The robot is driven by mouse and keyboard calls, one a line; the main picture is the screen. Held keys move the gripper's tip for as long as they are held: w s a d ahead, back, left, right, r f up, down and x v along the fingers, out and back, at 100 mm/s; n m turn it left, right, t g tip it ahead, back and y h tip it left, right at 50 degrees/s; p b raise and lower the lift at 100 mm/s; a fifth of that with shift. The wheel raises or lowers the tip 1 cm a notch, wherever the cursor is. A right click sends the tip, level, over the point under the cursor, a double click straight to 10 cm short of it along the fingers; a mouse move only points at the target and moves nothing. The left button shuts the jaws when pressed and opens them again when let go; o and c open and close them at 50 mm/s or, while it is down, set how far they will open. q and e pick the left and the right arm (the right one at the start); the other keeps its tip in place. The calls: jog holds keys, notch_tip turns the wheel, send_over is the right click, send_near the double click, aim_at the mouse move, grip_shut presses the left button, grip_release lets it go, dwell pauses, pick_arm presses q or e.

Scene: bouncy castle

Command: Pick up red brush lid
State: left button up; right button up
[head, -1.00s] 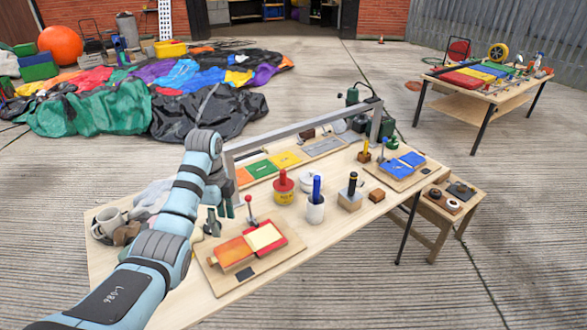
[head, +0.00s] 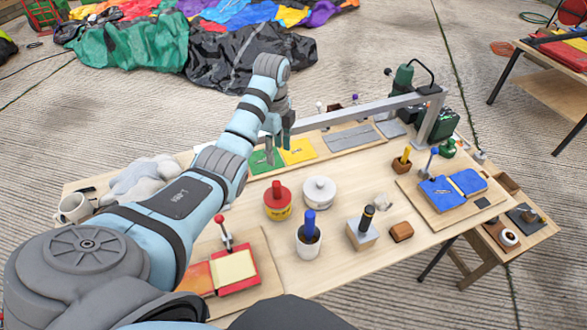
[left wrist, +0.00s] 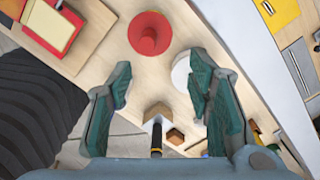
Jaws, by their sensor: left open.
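The red brush lid (head: 277,191), with an upright knob, sits on a yellow pot (head: 278,210) in the middle of the wooden table. In the left wrist view the red lid (left wrist: 149,34) shows from above as a round disc with its knob, beyond the fingertips. My left gripper (head: 279,146) is open and empty, above the table and further back than the lid in the head view. Its two green-padded fingers (left wrist: 161,72) stand apart in the left wrist view, not touching the lid. My right gripper is not in view.
A white round tin (head: 319,191) stands right beside the pot. A white cup with a blue brush (head: 309,240) and a wooden block with a black-handled tool (head: 362,230) stand in front. A grey metal rail (head: 350,113) runs along the back.

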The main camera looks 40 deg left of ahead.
aim_at(276, 184)
pick_arm(q)
jog(key=s+f, duration=0.1)
jog(key=f, duration=0.1)
jog(key=s+f+b, duration=0.1)
jog(key=f, duration=0.2)
jog(key=s+f+b, duration=0.1)
jog(key=f, duration=0.1)
jog(key=shift+f, duration=0.35)
jog(key=f, duration=0.2)
jog(key=w+f, duration=0.1)
jog(key=f, duration=0.1)
jog(key=f+b, duration=0.1)
jog(key=f, duration=0.1)
jog(key=shift+w+d+f, duration=0.15)
jog(key=shift+d, duration=0.2)
jog(key=shift+s, duration=0.2)
jog(key=shift+s+r, duration=0.15)
jog(key=shift+r, duration=0.05)
jog(key=shift+c, duration=0.9)
jog(key=c, duration=0.3)
grip_shut()
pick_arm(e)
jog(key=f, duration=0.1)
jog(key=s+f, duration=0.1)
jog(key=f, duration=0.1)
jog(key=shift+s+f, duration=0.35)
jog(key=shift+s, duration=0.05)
